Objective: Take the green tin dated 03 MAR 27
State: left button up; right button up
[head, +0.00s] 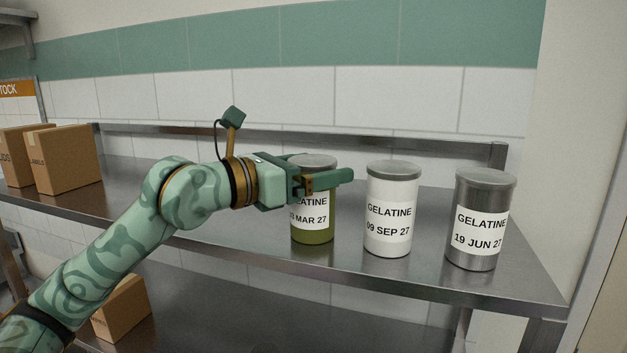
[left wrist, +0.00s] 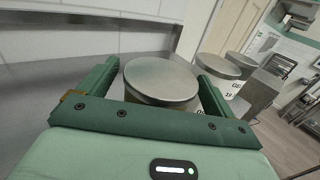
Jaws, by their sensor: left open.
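The green tin (head: 314,236) stands upright on the steel shelf, with a grey lid and a white label reading GELATINE and, partly covered, 03 MAR 27. My left gripper (head: 328,180) is at the tin's upper part and hides some of it. In the left wrist view, the tin's round lid (left wrist: 161,80) lies between the two fingers of my left gripper (left wrist: 158,84). The fingers are open on either side of it, with a visible gap at the left; contact on the right is hard to tell. My right gripper is not in view.
A white tin (head: 391,246) dated 09 SEP 27 and a steel-coloured tin (head: 472,262) dated 19 JUN 27 stand to the right on the shelf (head: 430,283). Cardboard boxes (head: 68,160) stand at the left. A rail (head: 420,146) runs along the back.

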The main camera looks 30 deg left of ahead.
pick_arm(q)
jog(key=shift+c, duration=0.9)
jog(key=c, duration=1.2)
jog(key=shift+c, duration=0.2)
jog(key=shift+r, duration=0.5)
notch_tip(320, 180, up, 2)
jog(key=shift+r+b, duration=0.1)
jog(key=shift+b, duration=0.35)
jog(key=s+d+r, duration=0.5)
jog(key=s+r, duration=0.5)
jog(key=s, duration=0.3)
